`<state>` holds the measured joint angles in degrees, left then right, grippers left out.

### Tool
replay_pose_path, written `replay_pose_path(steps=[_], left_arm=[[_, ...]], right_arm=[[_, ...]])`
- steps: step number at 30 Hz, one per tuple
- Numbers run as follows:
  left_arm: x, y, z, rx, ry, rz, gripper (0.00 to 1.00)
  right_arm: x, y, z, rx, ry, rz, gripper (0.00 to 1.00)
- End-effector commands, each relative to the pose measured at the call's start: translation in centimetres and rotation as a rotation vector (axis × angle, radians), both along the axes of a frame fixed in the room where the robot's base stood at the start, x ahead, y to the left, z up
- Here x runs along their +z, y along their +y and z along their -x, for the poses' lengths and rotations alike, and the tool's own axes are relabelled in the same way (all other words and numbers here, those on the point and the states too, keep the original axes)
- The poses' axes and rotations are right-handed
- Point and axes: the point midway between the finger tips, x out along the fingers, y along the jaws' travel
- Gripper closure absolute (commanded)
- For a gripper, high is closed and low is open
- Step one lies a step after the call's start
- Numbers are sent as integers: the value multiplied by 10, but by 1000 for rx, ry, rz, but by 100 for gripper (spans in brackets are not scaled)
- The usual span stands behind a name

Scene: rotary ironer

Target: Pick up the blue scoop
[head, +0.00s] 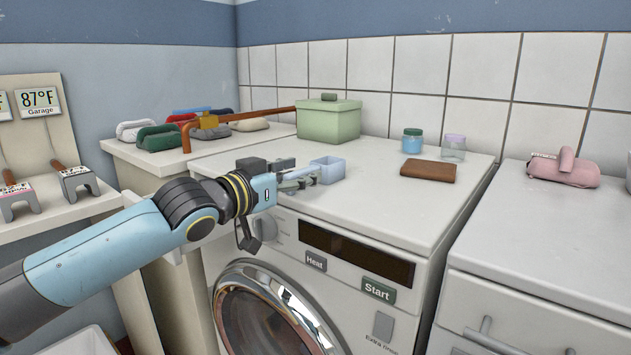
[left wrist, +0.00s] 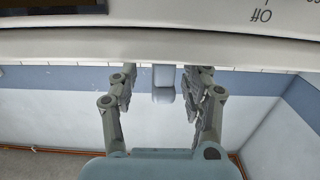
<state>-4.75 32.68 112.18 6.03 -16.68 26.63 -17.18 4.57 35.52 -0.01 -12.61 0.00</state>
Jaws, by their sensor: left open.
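In the left wrist view, the gripper (left wrist: 160,82) is open, with one finger on each side of the pale blue scoop (left wrist: 163,85). A gap shows on both sides of it. The fingers partly hide the scoop's near side in the head view. My right gripper is not in view.
On the washer top (head: 400,215) are a brown wallet (head: 428,171), a teal jar (head: 412,141), a lilac-lidded jar (head: 453,147) and a green lidded box (head: 328,119). Folded cloths (head: 158,138) lie left; a pink one (head: 564,170) lies right.

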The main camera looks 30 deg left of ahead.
Motion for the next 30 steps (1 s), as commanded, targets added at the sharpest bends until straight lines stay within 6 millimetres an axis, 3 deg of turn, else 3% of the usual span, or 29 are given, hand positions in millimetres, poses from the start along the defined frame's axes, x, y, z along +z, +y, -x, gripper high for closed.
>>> replay_pose_path(steps=[6,14,24,30], left_arm=[[-3,-1,-26,0,-1,2,52],[-2,-2,-27,0,0,-1,53],[-2,-2,-27,0,0,0,98],[-2,-2,-27,0,0,0,100]], right_arm=[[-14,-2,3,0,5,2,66],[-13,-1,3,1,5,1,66],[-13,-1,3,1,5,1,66],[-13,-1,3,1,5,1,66]])
